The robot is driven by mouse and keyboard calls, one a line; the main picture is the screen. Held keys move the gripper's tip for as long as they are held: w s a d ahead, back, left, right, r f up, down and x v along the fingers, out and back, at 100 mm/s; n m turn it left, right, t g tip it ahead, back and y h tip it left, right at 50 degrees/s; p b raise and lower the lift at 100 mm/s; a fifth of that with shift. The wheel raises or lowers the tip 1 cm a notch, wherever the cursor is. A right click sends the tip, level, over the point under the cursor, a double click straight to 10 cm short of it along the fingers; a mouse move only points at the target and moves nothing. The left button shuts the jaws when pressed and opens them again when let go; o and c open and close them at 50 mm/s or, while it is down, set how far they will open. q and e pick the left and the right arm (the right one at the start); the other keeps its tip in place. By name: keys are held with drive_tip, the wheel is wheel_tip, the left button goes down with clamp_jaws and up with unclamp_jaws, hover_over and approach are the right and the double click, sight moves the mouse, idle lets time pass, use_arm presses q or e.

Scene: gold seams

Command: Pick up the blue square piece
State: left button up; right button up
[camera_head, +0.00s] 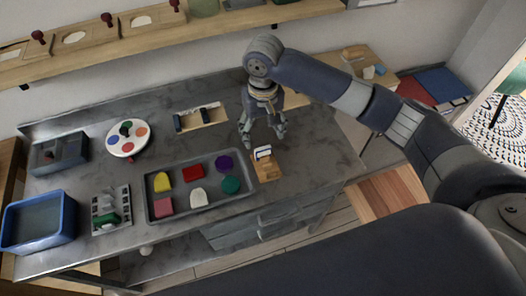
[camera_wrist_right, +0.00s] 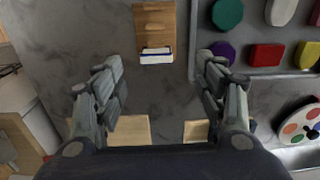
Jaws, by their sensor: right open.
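My right gripper (camera_head: 263,138) is open and empty above the grey worktop, pointing down; its two fingers also show in the right wrist view (camera_wrist_right: 159,68). Just in front of it a small white-faced block with a blue edge (camera_head: 263,153) sits on a wooden holder (camera_head: 267,170). In the right wrist view this block (camera_wrist_right: 157,54) lies ahead, between the lines of the fingers and apart from them. It is the only blue-marked small block near the gripper; I cannot tell its full shape. My left gripper is not in view.
A grey tray (camera_head: 180,188) left of the holder carries several coloured pieces, none blue. A round palette (camera_head: 127,138), a blue bin (camera_head: 38,222) and a wooden tray with dark bars (camera_head: 203,117) stand around. Bare worktop lies right of the holder.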

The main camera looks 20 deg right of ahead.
sight(263, 148)
drive_tip(key=shift+w+d+r, duration=0.1)
drive_tip(key=shift+w+d, duration=0.1)
drive_tip(key=shift+d, duration=0.1)
wheel_tip(263, 148, down, 5)
drive_tip(key=shift+f+p, duration=0.1)
drive_tip(key=shift+p, duration=0.25)
drive_tip(key=f, duration=0.1)
drive_tip(key=f+p, duration=0.1)
drive_tip(key=f, duration=0.2)
drive_tip(key=shift+w, duration=0.3)
drive_tip(key=shift+f, duration=0.65)
drive_tip(key=c, duration=1.2)
